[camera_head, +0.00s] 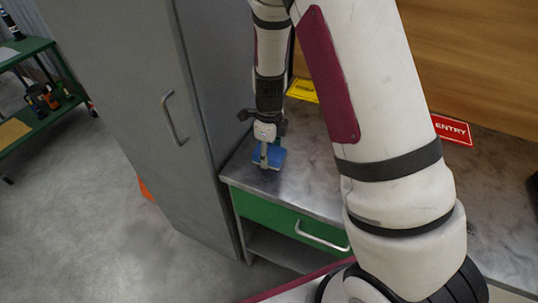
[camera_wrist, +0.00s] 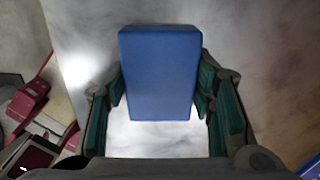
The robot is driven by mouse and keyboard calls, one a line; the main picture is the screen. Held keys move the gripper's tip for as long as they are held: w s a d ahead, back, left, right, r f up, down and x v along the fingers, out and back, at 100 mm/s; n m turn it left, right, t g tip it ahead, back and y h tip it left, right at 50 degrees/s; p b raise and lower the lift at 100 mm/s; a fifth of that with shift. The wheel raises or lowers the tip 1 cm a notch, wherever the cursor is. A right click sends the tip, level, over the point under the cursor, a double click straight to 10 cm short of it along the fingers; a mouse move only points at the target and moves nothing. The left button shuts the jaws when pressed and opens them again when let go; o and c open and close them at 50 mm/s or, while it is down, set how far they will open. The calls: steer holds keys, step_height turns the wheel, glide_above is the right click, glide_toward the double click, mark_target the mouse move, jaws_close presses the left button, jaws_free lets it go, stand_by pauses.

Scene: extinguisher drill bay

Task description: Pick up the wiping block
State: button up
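The wiping block is a blue rectangular block (camera_head: 272,156) lying near the left front corner of the metal worktop. In the wrist view the blue block (camera_wrist: 160,72) fills the space between my two fingers. My gripper (camera_head: 266,158) points down over the block in the head view, with a finger in front of it. In the wrist view the green pads of my gripper (camera_wrist: 160,92) lie along the block's left and right sides, very close to it. I cannot tell whether they press on it. The block seems to rest on the worktop.
The worktop (camera_head: 310,180) is bare around the block. A tall grey cabinet (camera_head: 135,80) stands close on the left. A green drawer (camera_head: 285,222) is below the worktop. A yellow sign (camera_head: 302,90) and a red sign (camera_head: 452,130) lie towards the back wall.

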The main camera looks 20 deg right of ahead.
mark_target(269, 151)
steer(key=shift+r, duration=0.1)
steer(key=shift+r, duration=0.55)
step_height(269, 151, up, 2)
steer(key=shift+r, duration=0.1)
steer(key=s+r, duration=0.1)
steer(key=s, duration=1.5)
steer(key=shift+a+r+p, duration=0.15)
steer(key=shift+r+p, duration=0.1)
steer(key=shift+p, duration=0.2)
